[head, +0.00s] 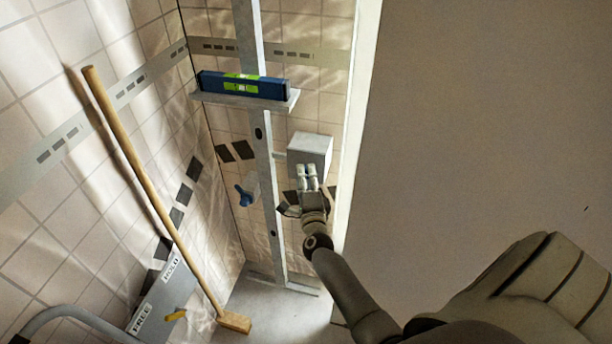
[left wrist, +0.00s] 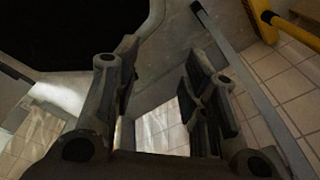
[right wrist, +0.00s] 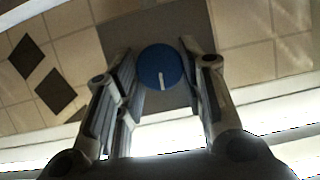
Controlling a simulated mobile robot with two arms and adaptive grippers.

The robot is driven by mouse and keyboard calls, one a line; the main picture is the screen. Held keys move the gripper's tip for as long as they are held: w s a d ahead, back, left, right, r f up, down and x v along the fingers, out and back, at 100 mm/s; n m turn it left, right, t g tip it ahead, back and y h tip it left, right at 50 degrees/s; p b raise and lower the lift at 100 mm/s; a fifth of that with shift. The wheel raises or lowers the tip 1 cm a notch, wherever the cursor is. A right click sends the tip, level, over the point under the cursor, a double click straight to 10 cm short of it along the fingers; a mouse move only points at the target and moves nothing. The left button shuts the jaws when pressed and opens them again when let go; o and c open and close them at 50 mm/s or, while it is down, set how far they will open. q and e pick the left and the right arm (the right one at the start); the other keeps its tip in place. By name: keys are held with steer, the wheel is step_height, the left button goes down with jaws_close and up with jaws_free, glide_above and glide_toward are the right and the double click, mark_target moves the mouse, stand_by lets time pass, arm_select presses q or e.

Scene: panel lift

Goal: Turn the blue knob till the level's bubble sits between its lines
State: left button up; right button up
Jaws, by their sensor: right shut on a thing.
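The blue knob (right wrist: 160,67) is round with a white mark pointing down in the right wrist view. It sits on a grey box (head: 310,148) right of the post. My right gripper (right wrist: 160,75) has a finger on each side of it and is shut on it; in the head view the gripper (head: 307,172) hides the knob. The level (head: 215,82), dark blue with a green vial (head: 241,87), lies on a ledge (head: 225,98). A pale bubble shows near the vial's middle; its exact place between the lines is too small to tell. My left gripper (left wrist: 160,62) is open and empty.
A metal post (head: 262,165) stands behind the ledge. A blue winged handle (head: 245,195) is left of it. A long wooden-handled tool (head: 150,180) leans at left, by a FREE/HOLD plate (head: 160,295) with a yellow lever (head: 175,315). A plain wall fills the right.

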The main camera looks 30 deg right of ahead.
steer(key=o, duration=1)
steer(key=v, duration=1.2)
steer(key=shift+a, duration=0.1)
steer(key=s+a+f+n+g+y, duration=0.25)
steer(key=s+a+f+n, duration=0.2)
steer(key=f, duration=0.45)
steer(key=s+a+f+n+g+y, duration=0.1)
steer(key=s+a+f+n+y, duration=0.2)
steer(key=f+n, duration=0.5)
steer(key=s+a+f+n+g+y, duration=0.2)
steer(key=s+a+f+n+y, duration=0.15)
steer(key=f, duration=0.75)
steer(key=s+f+n+g, duration=0.3)
steer(key=s+f, duration=0.2)
steer(key=s, duration=0.5)
steer(key=s+d+f+n+g, duration=0.1)
steer(key=s+f+n+g, duration=0.2)
steer(key=s+f, duration=0.3)
steer(key=s+d+f+n+g, duration=0.1)
steer(key=s+f+n+g, duration=0.2)
steer(key=s, duration=1.1)
step_height(320, 180, down, 3)
steer(key=shift+s+d+r+n+g+h+b, duration=0.1)
steer(key=shift+n+g+h+b, duration=0.3)
steer(key=shift+n, duration=0.4)
